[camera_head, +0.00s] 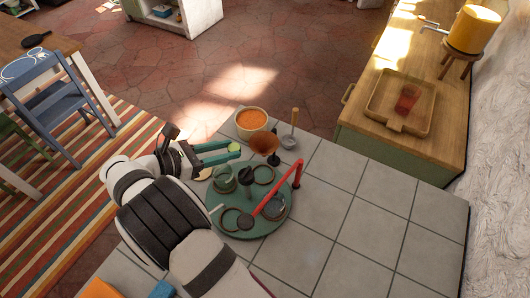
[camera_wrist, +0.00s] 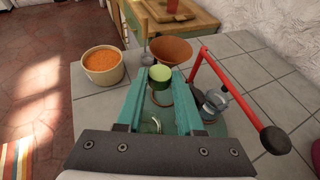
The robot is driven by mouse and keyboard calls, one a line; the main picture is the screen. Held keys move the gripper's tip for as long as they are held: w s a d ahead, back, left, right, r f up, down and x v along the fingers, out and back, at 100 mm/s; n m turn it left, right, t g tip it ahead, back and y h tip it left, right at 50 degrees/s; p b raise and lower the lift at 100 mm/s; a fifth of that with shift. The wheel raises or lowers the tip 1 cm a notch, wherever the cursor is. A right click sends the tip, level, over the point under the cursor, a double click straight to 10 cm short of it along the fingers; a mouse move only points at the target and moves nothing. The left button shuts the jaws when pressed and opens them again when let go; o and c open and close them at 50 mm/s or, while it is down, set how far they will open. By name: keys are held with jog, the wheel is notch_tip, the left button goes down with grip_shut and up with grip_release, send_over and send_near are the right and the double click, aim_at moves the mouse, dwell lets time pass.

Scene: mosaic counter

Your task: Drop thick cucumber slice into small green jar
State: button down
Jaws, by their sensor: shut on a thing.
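My gripper (camera_head: 234,154) reaches right from the arm over the back left of a round green stand. Its teal fingers are shut on the cucumber slice (camera_head: 234,147), a thick light green disc at the fingertips. In the wrist view the slice (camera_wrist: 160,74) is between the tips, held above the stand. A small greenish jar (camera_head: 223,180) is at the left of the stand, below and in front of the fingers in the head view.
The green stand (camera_head: 268,226) carries several dark rings and a red lever (camera_head: 284,191) on its right. A brown funnel-like bowl (camera_head: 264,143) stands just right of the fingertips. A bowl of orange food (camera_head: 251,119) is behind. Tiles at right (camera_head: 358,226) are clear.

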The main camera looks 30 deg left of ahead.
aim_at(213, 171)
jog(key=shift+n+t+y, duration=0.3)
jog(key=shift+n+y, duration=0.1)
jog(key=shift+y, duration=0.1)
jog(key=s+a+f, duration=0.2)
jog(key=a, duration=0.1)
jog(key=shift+s, duration=0.3)
jog(key=shift+f, duration=2.3)
jog(key=shift+f, duration=0.3)
jog(key=shift+c, duration=2.3)
grip_release()
jog(key=shift+r, duration=3.5)
